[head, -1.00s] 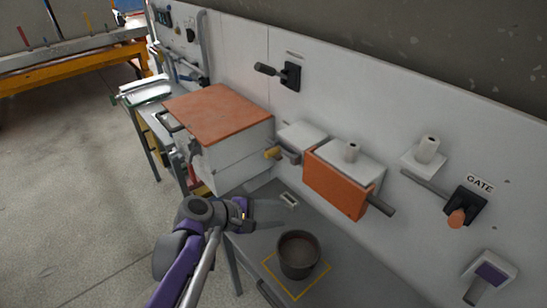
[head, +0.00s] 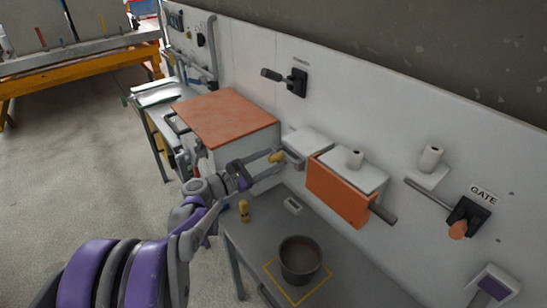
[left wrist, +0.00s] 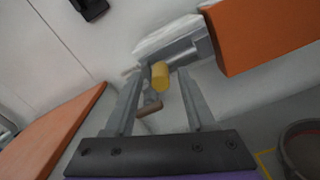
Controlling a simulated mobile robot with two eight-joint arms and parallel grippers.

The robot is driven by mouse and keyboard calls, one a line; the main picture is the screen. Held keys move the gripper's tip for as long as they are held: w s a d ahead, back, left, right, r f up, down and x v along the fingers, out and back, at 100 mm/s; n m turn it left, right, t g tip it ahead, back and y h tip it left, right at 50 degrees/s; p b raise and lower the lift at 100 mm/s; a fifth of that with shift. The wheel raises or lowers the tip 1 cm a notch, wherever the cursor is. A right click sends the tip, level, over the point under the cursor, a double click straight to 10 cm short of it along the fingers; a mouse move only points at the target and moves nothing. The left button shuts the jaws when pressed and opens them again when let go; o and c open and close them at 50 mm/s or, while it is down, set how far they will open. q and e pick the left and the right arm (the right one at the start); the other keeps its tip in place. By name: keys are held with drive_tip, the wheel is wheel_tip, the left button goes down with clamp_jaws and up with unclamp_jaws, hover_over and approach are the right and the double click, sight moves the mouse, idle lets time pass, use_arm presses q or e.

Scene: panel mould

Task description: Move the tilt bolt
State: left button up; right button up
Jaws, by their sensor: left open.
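The tilt bolt appears as a yellow knob (head: 277,156) on a grey bracket (head: 293,160) at the left of the orange panel mould (head: 336,190). My left gripper (head: 267,165) is open, with its fingertips at the knob. In the left wrist view, the yellow knob (left wrist: 160,77) shows between the two spread fingers (left wrist: 160,92). No firm contact can be made out. A brownish handle (left wrist: 148,109) hangs just below the knob there. My right gripper is not in view.
An orange-topped white cabinet (head: 225,117) stands left of the mould. A dark pot (head: 300,262) stands on the grey bench inside a yellow outline. A GATE lever (head: 459,229) and a black-plated lever (head: 297,82) are on the wall. A small yellow item (head: 244,211) is at the bench's left edge.

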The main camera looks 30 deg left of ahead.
use_arm(q)
drive_tip(key=shift+x, duration=0.85)
drive_tip(key=shift+s, duration=0.1)
clamp_jaws()
idle(0.7)
